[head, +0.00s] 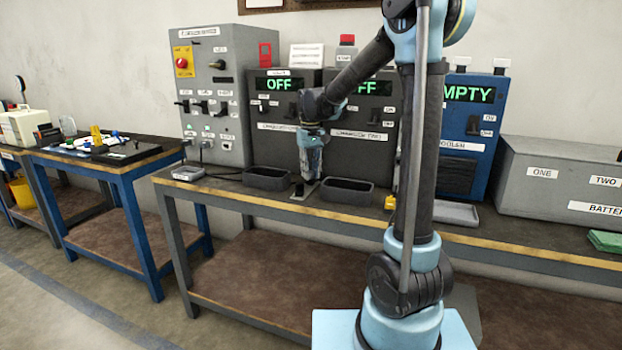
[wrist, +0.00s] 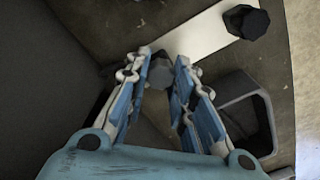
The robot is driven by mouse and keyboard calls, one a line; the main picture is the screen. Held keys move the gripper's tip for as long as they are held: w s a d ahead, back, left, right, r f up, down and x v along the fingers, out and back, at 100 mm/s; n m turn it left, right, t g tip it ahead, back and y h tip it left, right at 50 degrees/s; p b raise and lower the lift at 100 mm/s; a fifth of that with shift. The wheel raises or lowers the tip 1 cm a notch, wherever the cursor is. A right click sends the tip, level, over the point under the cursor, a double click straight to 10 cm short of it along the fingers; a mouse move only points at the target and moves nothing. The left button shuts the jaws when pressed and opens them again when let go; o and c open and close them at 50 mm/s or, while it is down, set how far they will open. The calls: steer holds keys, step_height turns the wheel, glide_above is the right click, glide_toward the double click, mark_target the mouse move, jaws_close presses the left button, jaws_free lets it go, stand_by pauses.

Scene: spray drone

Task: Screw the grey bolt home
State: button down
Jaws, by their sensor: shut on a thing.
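The grey bolt (wrist: 161,72) shows its hexagonal head between the fingertips of my gripper (wrist: 160,80) in the wrist view. My gripper is shut on it, pointing down. The bolt's shank and the hole under it are hidden. A pale metal plate (wrist: 200,32) lies under the bolt on the bench. A second, darker bolt (wrist: 246,22) stands at the plate's other end. In the head view my gripper (head: 310,178) is low over the bench between two dark trays, and the grey bolt is hidden there.
One dark tray (head: 268,187) is left of my gripper and another (head: 347,203) is right of it, close by. Grey cabinets reading OFF (head: 280,86) stand behind. A blue cabinet reading EMPTY (head: 478,92) and a grey battery box (head: 545,190) are further right.

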steer(key=m, duration=0.3)
steer(key=shift+m, duration=0.4)
steer(key=m, duration=1.1)
steer(key=shift+f, duration=0.1)
steer(key=shift+m, duration=0.3)
steer(key=m, duration=0.6)
steer(key=shift+m, duration=0.4)
steer(key=m, duration=0.7)
steer(key=shift+w+m, duration=0.1)
steer(key=shift+m, duration=0.2)
